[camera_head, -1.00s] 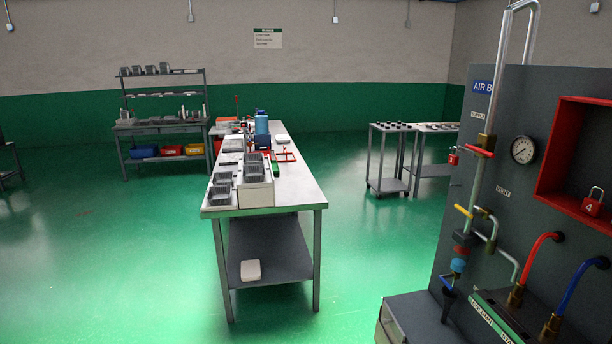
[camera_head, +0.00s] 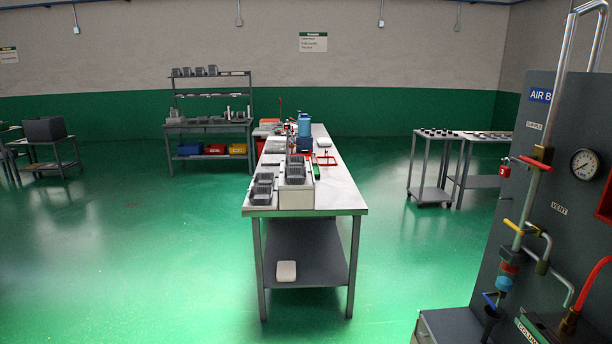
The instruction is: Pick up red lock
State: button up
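A small red lock (camera_head: 505,169) hangs at the left edge of the dark air panel on the right, near the red-handled valve; what it hangs from is too small to tell. The edge of a red box (camera_head: 605,200) on the panel shows at the right border, and its inside is out of view. My gripper is not in view.
The dark panel (camera_head: 560,125) with pipes, gauge (camera_head: 585,164) and hoses fills the right side. A long workbench (camera_head: 335,195) with trays and tools stands in the middle. Carts (camera_head: 432,195) stand behind. Green floor (camera_head: 150,270) is open at the left.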

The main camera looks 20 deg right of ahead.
aim_at(504, 171)
jog(key=k+l+z, duration=0.1)
jog(key=z, duration=0.4)
jog(key=k+l+z, duration=0.15)
jog(key=z, duration=0.35)
jog(key=k+l+z, duration=0.1)
jog(key=l+z, duration=0.15)
jog(key=z, duration=0.2)
jog(key=l+z, duration=0.2)
jog(key=z, duration=0.3)
jog(key=k+l, duration=0.05)
